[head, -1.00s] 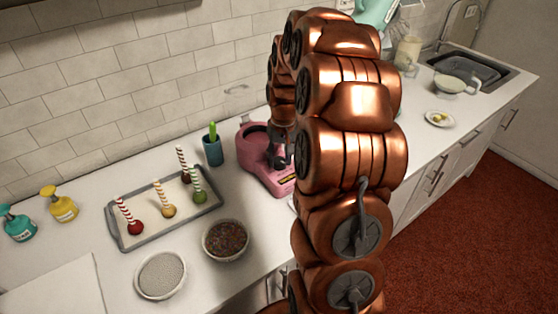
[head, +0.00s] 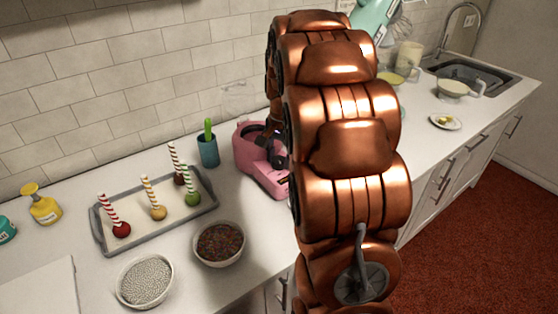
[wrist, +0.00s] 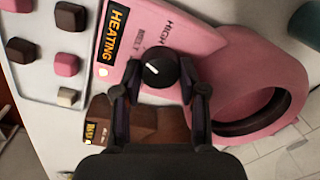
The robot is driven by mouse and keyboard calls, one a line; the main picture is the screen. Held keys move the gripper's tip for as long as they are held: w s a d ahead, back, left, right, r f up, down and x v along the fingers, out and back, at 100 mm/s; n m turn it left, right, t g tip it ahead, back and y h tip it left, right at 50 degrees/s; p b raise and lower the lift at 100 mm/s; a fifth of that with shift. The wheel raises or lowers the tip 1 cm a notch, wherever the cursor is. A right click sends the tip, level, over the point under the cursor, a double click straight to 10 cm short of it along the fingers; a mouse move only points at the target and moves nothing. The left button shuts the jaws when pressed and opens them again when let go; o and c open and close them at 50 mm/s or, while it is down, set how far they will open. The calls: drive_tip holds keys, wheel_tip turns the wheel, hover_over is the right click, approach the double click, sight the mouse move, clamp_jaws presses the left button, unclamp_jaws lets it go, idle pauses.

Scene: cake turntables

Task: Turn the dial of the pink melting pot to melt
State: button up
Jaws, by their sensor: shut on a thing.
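The pink melting pot (head: 258,172) stands on the counter in the head view, partly hidden behind my arm. In the wrist view its pink panel (wrist: 190,42) carries the words HEATING, HIGH and MELT, beside the round pot opening (wrist: 262,100). In the head view my arm hides most of the gripper and the dial.
A tray (head: 104,232) with several striped sticks in coloured balls lies left of the pot. Two bowls (head: 219,262) (head: 122,290) stand in front.

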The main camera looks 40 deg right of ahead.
drive_tip(key=shift+m, duration=0.4)
drive_tip(key=o, duration=1.1)
drive_tip(key=shift+o, duration=0.2)
drive_tip(key=shift+r+n, duration=0.1)
drive_tip(key=shift+n, duration=0.2)
